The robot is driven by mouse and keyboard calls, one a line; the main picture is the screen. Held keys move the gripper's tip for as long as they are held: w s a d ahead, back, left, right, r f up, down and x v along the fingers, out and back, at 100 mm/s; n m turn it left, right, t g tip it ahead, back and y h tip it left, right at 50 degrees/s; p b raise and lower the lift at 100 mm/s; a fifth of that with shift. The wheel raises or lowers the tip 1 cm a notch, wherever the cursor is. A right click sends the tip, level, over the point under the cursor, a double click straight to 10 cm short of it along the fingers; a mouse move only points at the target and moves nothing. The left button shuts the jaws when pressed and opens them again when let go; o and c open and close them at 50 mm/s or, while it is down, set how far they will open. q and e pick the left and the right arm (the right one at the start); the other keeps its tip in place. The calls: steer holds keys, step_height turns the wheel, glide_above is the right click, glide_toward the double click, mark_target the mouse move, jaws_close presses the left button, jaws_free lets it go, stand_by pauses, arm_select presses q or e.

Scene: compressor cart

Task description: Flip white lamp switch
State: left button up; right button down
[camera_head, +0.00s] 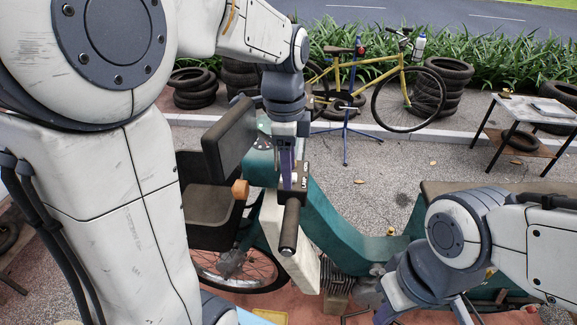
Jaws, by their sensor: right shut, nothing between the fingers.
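A black handlebar grip (289,226) with a dark switch housing (303,178) stands near the middle of the view. Small pale marks show on the housing, but I cannot make out the white lamp switch. My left gripper (289,170) reaches down from above, with its purple finger right at the housing. I cannot tell whether it touches it or how far its jaws are apart. My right gripper (396,303) is low at the bottom edge, right of the handlebar and apart from it. It is shut and empty, with its fingertips cut off by the frame.
A yellow bicycle (385,70), tyre stacks (195,88) and a small table (525,110) stand farther back. Grey pavement lies between.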

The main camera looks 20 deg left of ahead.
arm_select(q)
step_height(320, 180, up, 10)
steer(key=b, duration=0.2)
steer(key=shift+a+r, duration=0.25)
stand_by(0.6)
